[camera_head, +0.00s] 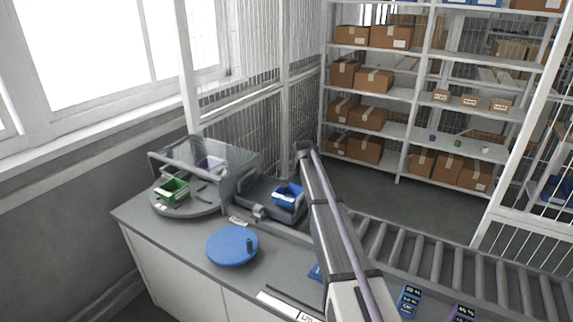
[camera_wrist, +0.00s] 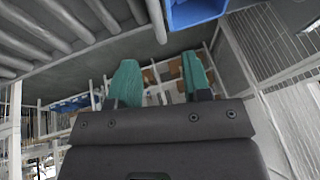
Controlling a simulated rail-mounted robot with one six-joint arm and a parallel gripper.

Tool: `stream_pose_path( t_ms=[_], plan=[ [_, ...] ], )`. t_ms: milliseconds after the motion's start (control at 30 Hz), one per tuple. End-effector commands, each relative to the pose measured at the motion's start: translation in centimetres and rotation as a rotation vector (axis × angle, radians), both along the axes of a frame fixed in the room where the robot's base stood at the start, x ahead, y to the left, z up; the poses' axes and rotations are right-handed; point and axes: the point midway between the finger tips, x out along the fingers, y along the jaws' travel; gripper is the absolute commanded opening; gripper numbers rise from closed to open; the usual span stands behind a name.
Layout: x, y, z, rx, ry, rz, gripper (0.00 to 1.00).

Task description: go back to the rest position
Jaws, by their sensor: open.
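My gripper (camera_wrist: 160,88) shows in the wrist view as two teal fingers standing apart with nothing between them, so it is open and empty. Shelving and the wire fence show behind it, tilted in that view. In the head view my arm reaches up from the bottom centre over the counter and conveyor; the fingers cannot be made out there. A blue bin (camera_head: 288,196) sits on a grey platform just left of the arm. A blue bin also shows at the top of the wrist view (camera_wrist: 196,12).
A grey turntable (camera_head: 160,207) with a green bin (camera_head: 173,190) and a clear cover stands at the left. A blue disc (camera_head: 232,246) lies on the counter (camera_head: 190,248). A roller conveyor (camera_head: 430,258) runs right. Shelves with boxes (camera_head: 373,80) stand behind.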

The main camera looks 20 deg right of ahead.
Motion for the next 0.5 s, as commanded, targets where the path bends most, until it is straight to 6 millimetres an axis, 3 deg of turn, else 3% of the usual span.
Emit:
stream_pose_path(
  t_ms=[133, 167, 267, 500],
  plan=[
    [-0.5, 0.1, -0.2, -0.023, 0.036, 0.067, 0.44],
    [-1.8, 0.3, -0.4, -0.034, 0.070, 0.114, 0.44],
    [-9.2, 2.1, -1.2, -0.054, 0.176, 0.264, 0.44],
    [-31.7, 9.9, -4.4, -0.042, 0.396, 0.661, 0.44]
  ],
)
